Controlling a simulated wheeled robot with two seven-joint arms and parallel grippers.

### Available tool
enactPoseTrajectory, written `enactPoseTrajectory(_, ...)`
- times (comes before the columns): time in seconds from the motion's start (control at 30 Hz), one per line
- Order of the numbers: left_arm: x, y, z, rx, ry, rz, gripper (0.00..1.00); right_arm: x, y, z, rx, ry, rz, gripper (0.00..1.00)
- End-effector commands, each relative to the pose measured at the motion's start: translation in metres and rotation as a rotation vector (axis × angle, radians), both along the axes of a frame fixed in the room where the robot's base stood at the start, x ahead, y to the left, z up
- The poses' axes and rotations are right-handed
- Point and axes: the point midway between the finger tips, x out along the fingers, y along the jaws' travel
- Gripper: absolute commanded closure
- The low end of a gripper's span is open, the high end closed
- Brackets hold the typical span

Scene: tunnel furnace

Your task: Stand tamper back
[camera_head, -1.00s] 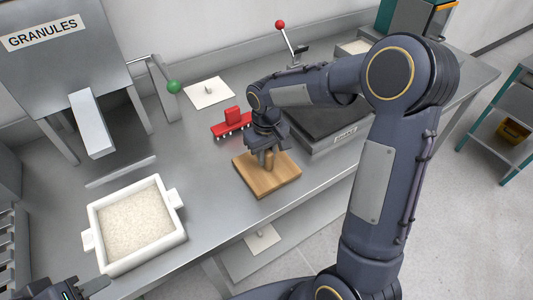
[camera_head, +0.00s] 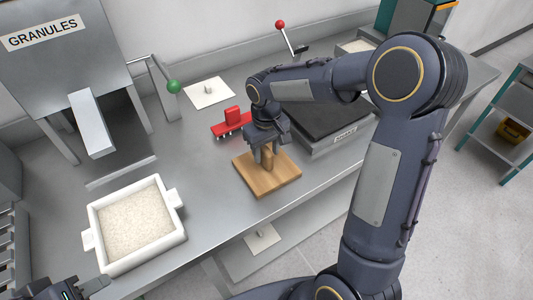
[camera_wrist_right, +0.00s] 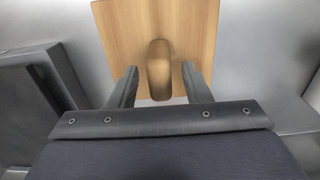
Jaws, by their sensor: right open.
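The tamper is a square wooden board (camera_head: 284,181) with an upright wooden handle. It lies flat near the front edge of the steel table, handle up. My right gripper (camera_head: 267,153) is above the board, with its fingers pointing down around the handle. In the right wrist view the handle (camera_wrist_right: 159,70) stands between the two open fingers (camera_wrist_right: 160,83), with a gap on each side. My left gripper (camera_head: 92,288) shows only partly at the bottom left corner; its jaw state is unclear.
A white mould (camera_head: 178,216) filled with pale granules stands to the left. A red toothed tool (camera_head: 232,117) lies behind the tamper, and a dark-topped box marked SHAKE (camera_head: 345,135) stands to its right. A white plate (camera_head: 209,93) lies farther back.

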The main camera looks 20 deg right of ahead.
Motion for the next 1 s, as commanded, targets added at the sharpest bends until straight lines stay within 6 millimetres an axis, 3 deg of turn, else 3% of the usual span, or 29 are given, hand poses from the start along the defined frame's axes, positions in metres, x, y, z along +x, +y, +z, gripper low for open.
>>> enactPoseTrajectory(0.3,0.0,0.0,0.0,0.0,0.0,0.0,0.64,0.001,0.0,0.07,0.001,-0.006,0.0,0.56)
enactPoseTrajectory(0.57,0.0,0.0,0.001,0.0,0.0,0.0,0.64,0.0,0.0,0.1,0.002,-0.005,0.0,0.56)
enactPoseTrajectory(0.67,0.0,0.0,0.001,0.0,0.0,0.0,0.64,-0.011,-0.004,0.108,0.019,-0.021,-0.01,0.56)
enactPoseTrajectory(0.77,0.0,0.0,0.001,0.0,0.0,0.0,0.64,-0.04,-0.01,0.119,0.066,-0.065,-0.037,0.56)
enactPoseTrajectory(1.0,0.0,0.0,0.001,0.0,0.0,0.0,0.64,-0.146,-0.011,0.123,0.246,-0.254,-0.153,0.56)
